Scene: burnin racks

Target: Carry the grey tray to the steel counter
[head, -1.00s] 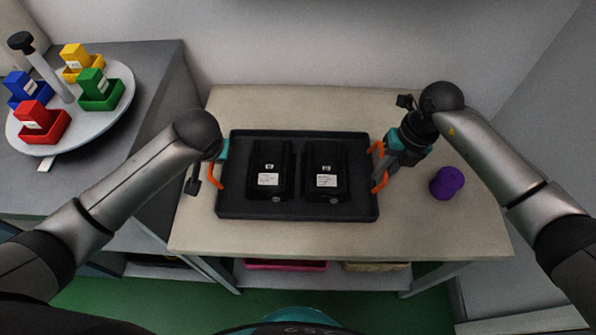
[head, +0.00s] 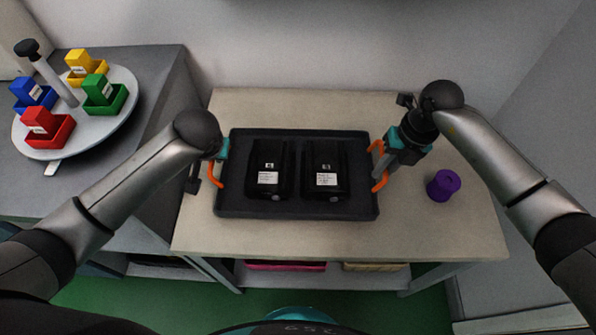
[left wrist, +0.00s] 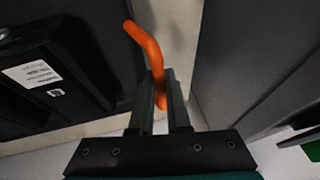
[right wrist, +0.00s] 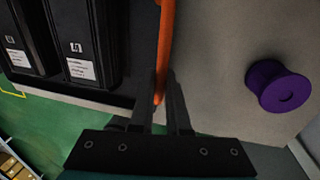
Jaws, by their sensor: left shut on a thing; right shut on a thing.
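The dark grey tray (head: 298,206) is over the beige table, level, with an orange handle at each end. Two black battery-like units (head: 268,170) (head: 326,170) with white labels stand side by side in it. My left gripper (head: 216,168) is shut on the left orange handle, which also shows between the fingers in the left wrist view (left wrist: 152,50). My right gripper (head: 380,168) is shut on the right orange handle, seen also in the right wrist view (right wrist: 165,40). The grey counter (head: 150,85), possibly the steel one, is at the left.
A round white turntable (head: 100,122) with red, blue, yellow and green bins stands on the grey counter. A purple spool (head: 443,185) is on the beige table (head: 300,105), right of my right gripper. A wall is behind. Pink and tan bins are on the shelf below.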

